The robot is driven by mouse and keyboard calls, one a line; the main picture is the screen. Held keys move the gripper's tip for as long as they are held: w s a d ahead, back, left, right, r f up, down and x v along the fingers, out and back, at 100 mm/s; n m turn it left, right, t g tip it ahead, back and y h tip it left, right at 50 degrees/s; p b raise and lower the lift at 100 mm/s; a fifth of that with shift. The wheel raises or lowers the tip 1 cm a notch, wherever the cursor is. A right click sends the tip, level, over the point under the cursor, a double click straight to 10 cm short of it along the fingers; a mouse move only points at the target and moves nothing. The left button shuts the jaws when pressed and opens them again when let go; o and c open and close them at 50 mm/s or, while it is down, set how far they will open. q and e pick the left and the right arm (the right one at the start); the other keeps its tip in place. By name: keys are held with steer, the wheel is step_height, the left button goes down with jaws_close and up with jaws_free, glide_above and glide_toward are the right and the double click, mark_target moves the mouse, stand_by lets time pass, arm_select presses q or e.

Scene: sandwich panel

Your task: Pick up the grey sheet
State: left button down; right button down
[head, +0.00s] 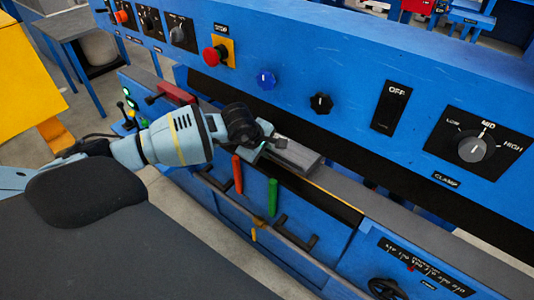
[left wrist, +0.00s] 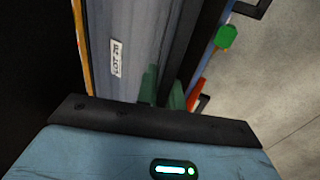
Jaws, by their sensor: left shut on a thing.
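The grey sheet (head: 298,155) lies on the dark ledge (head: 335,186) at the front of the blue machine, near the middle of the head view. In the left wrist view the grey sheet (left wrist: 140,35) runs away from the gripper and bears a small white label (left wrist: 116,58). My left gripper (head: 268,143) is at the sheet's left end and shut on it. Its greenish fingers (left wrist: 163,88) show at the sheet's edge in the left wrist view. I cannot tell whether the sheet is clear of the ledge. My right gripper is not in view.
Red (head: 237,174) and green (head: 272,196) handles hang below the ledge. A grey table (head: 62,28) stands at the upper left.

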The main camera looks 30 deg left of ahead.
arm_select(q)
steer(key=shift+r, duration=0.85)
steer(key=s+d, duration=0.3)
steer(key=s, duration=0.4)
steer(key=s+d+r+b, duration=0.1)
steer(key=s+d, duration=0.3)
steer(key=s, duration=0.3)
steer(key=shift+s+r, duration=0.15)
steer(key=shift+r, duration=0.1)
steer(key=shift+d, duration=0.1)
